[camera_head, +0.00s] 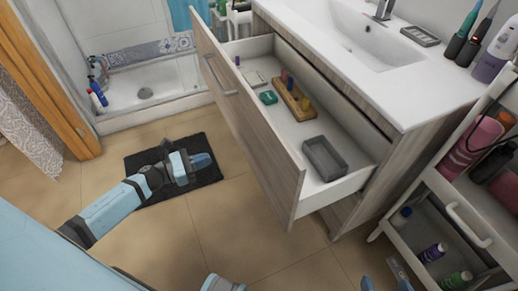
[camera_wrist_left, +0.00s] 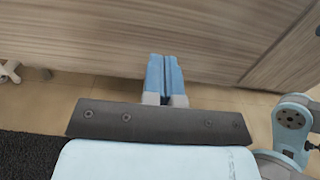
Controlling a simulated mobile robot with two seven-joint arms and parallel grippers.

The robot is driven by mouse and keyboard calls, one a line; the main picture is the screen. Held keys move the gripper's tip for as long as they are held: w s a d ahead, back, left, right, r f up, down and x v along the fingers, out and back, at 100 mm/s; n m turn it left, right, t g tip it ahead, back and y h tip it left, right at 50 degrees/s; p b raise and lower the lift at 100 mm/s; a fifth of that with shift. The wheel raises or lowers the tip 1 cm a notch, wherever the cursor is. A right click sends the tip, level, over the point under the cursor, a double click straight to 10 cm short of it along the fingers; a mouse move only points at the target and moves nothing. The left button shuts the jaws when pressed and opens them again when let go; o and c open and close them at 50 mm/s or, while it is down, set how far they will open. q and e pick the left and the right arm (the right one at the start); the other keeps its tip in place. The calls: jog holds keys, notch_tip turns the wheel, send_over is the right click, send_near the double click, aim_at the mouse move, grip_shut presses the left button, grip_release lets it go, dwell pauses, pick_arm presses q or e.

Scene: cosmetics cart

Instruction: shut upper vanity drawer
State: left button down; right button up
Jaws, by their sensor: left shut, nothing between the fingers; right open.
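The upper vanity drawer (camera_head: 244,118) is pulled well out from the vanity (camera_head: 410,106) in the head view. Its wood-grain front faces left and carries a grey bar handle (camera_head: 220,76). My left gripper (camera_head: 207,160) is shut and empty, to the left of the drawer front and apart from it in the head view. In the left wrist view its closed blue fingers (camera_wrist_left: 166,75) point towards wood-grain panels (camera_wrist_left: 190,35). My right gripper (camera_head: 384,280) is open at the bottom edge of the head view, below the drawer and near the cart.
The drawer holds a grey tray (camera_head: 325,158), a wooden block holder (camera_head: 294,98) and small items. A white cart (camera_head: 452,212) with bottles stands close on the right. A dark mat (camera_head: 208,143) lies on the floor under my left gripper. Tiled floor (camera_head: 240,225) is clear before the drawer.

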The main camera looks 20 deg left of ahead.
aim_at(253, 144)
pick_arm(q)
jog(key=x, duration=1.3)
jog(key=shift+w+d, duration=0.25)
jog(key=shift+w+d, duration=0.1)
jog(key=shift+w, duration=0.05)
pick_arm(e)
jog(key=shift+a, duration=0.1)
pick_arm(q)
jog(key=shift+w+d+b, duration=0.4)
jog(key=shift+w, duration=0.05)
jog(key=b+x, duration=1.2)
jog(key=x, duration=1.6)
jog(key=shift+r, duration=0.25)
pick_arm(e)
jog(key=w+a+r+t+y, duration=0.2)
jog(key=a+r+t+y, duration=0.3)
jog(key=r, duration=0.3)
jog(key=shift+w+a+n, duration=0.2)
jog(key=shift+a+n, duration=0.2)
jog(key=shift+a, duration=0.2)
